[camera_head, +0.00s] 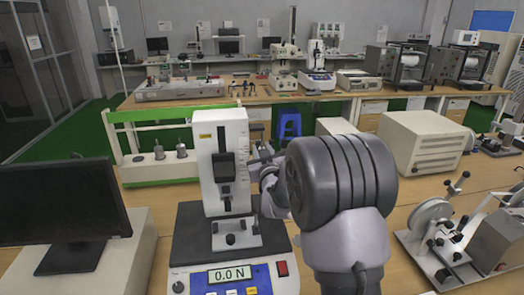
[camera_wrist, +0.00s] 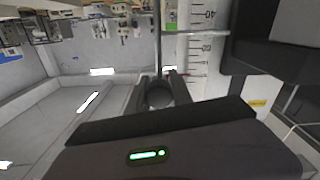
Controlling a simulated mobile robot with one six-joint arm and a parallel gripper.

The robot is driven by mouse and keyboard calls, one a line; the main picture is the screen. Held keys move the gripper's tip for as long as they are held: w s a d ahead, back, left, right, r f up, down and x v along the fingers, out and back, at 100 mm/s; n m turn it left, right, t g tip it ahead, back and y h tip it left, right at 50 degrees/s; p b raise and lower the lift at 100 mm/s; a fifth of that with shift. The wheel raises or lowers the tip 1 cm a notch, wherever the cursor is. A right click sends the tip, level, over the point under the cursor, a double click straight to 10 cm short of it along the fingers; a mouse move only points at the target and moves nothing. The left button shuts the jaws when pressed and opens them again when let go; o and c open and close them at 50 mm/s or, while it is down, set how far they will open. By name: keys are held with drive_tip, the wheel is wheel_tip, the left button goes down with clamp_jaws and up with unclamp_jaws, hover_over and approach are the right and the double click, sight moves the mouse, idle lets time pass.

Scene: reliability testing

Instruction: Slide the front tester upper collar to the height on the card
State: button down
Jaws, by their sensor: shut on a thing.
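The front tester (camera_head: 206,165) is a white column on a dark base, with a display reading 0.0 N. A scale (camera_wrist: 197,50) runs along its side, beside a thin grey rod (camera_wrist: 157,35) in the wrist view. My gripper (camera_wrist: 158,80) is shut at this rod, its two dark fingers on either side of a small dark round part, seemingly the upper collar (camera_wrist: 159,96). A small red mark shows beside the fingers. In the head view my arm hides most of the gripper and the collar. I cannot make out a card with a readable height.
A monitor (camera_head: 60,200) stands left of the tester. A green-framed device (camera_head: 160,165) is behind it. A beige box (camera_head: 422,142) and a wheeled device (camera_head: 435,232) stand to the right. Other benches with instruments fill the back.

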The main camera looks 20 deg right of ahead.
idle(0.4)
drive_tip(key=f+b, duration=0.1)
drive_tip(key=b, duration=0.2)
drive_tip(key=shift+f+b, duration=0.25)
drive_tip(key=shift+b, duration=0.15)
drive_tip(key=shift+r, duration=0.25)
drive_tip(key=c, duration=1.4)
unclamp_jaws()
drive_tip(key=s+a, duration=0.3)
drive_tip(key=s, duration=1.4)
drive_tip(key=shift+a, duration=0.2)
